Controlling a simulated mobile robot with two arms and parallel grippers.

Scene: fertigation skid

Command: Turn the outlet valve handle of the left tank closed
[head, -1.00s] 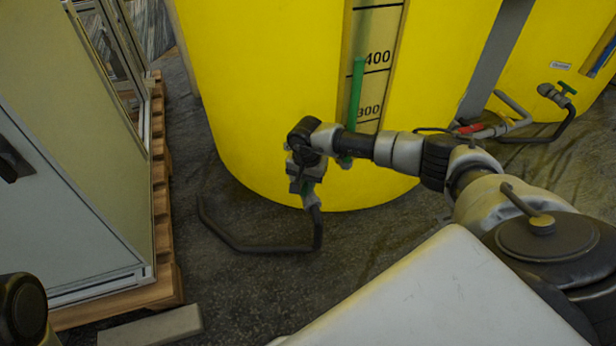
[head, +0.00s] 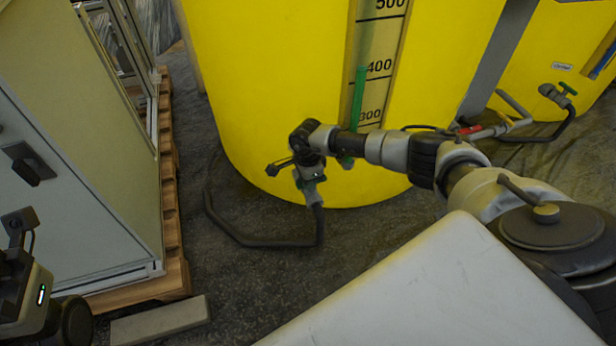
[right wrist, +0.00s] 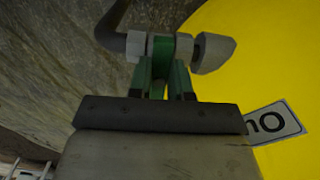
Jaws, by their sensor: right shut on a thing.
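The left tank (head: 270,100) is the large yellow one in the middle of the head view. Its outlet valve (head: 315,190) sits low on its front, largely covered by my right gripper (head: 312,176). The right wrist view shows the grey valve body (right wrist: 183,46) and the green handle (right wrist: 163,54) between my right fingers (right wrist: 163,86). My right gripper is shut on the handle, which appears to lie across the pipe line in that view. My left gripper's body (head: 40,297) shows at the lower left of the head view, away from the tank; its fingertips cannot be made out.
A black hose (head: 255,243) runs from the valve along the dark floor. A cabinet (head: 85,200) on a wooden pallet (head: 172,250) stands at the left, with a grey block (head: 160,320) before it. Another yellow tank (head: 545,55) with a green-handled valve (head: 567,88) is at the right.

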